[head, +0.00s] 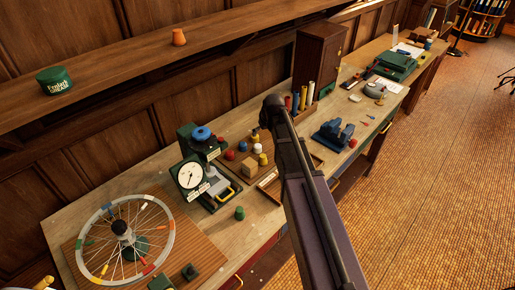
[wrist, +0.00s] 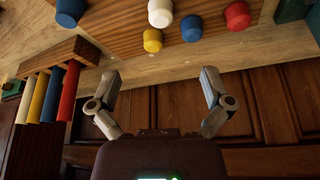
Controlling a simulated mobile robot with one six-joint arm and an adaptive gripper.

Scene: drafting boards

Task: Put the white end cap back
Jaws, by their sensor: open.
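A small white cap (wrist: 160,13) stands on a wooden board (wrist: 115,22) among several coloured caps in the wrist view. It also shows in the head view (head: 257,149), left of my arm. My gripper (wrist: 161,75) is open and empty, its fingers spread wide, with the white cap beyond the fingertips near the top edge. In the head view my arm hides most of the gripper. Blue, yellow, white and red tubes stand in a wooden rack (wrist: 75,46) at the left of the wrist view. The white tube (wrist: 52,95) is among them.
A blue cap (wrist: 152,40), a yellow cap (wrist: 190,28) and a red cap (wrist: 237,15) stand close to the white one. A dial gauge (head: 190,175) and a spoked wheel (head: 123,240) occupy the bench's left. A wooden cabinet (head: 317,60) stands behind the tubes.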

